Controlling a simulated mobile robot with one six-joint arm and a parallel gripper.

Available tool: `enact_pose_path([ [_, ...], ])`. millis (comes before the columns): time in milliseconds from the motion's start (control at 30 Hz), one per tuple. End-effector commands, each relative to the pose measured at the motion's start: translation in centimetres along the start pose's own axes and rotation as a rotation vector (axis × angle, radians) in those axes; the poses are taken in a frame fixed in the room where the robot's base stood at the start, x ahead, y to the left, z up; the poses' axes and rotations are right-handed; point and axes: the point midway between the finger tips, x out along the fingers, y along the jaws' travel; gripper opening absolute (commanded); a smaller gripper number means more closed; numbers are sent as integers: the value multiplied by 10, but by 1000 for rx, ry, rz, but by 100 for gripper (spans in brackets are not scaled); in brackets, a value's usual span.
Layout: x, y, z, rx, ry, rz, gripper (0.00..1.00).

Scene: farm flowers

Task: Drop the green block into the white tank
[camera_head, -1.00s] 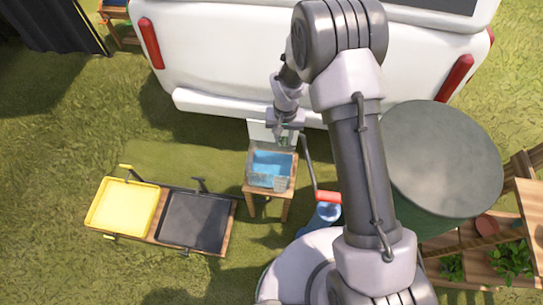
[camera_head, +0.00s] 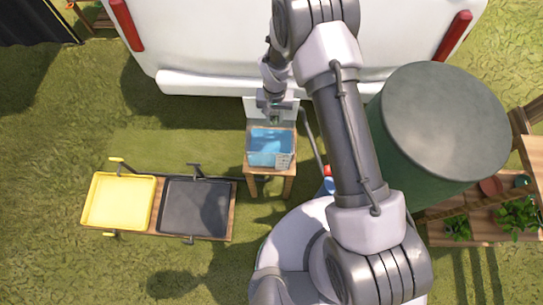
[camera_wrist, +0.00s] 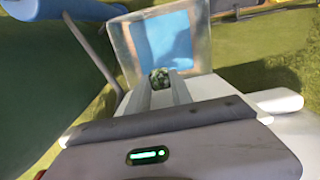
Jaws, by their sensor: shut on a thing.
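The green block (camera_wrist: 160,78) is dark and mottled, held between the tips of my gripper's two fingers in the wrist view. My gripper (camera_head: 275,117) is shut on it, at the back edge of the tank in the head view. The white tank (camera_wrist: 203,42) is a pale, clear-walled box with a blue inside. It also shows in the head view (camera_head: 285,160), on a small wooden stand. In the wrist view the block appears in front of the tank's lower edge. I cannot tell its exact height over the tank.
A white vehicle (camera_head: 205,50) stands behind the tank. A large green drum (camera_head: 445,125) is at the right, near planters (camera_head: 470,240). A yellow tray (camera_head: 120,202) and a black tray (camera_head: 196,207) sit on a low wooden bench at the left. Grass lies between.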

Motion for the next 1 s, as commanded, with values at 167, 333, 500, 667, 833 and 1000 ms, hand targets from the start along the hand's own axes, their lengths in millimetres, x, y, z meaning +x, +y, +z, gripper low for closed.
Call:
enact_pose_path([
  [167,0,0,0,0,0,0,52],
  [333,0,0,0,0,0,0,52],
  [500,-7,0,0,0,0,0,52],
  [667,-43,0,-1,1,3,-1,52],
  [833,-91,0,-1,0,2,-1,52],
  [1000,-138,0,-1,1,3,-1,52],
])
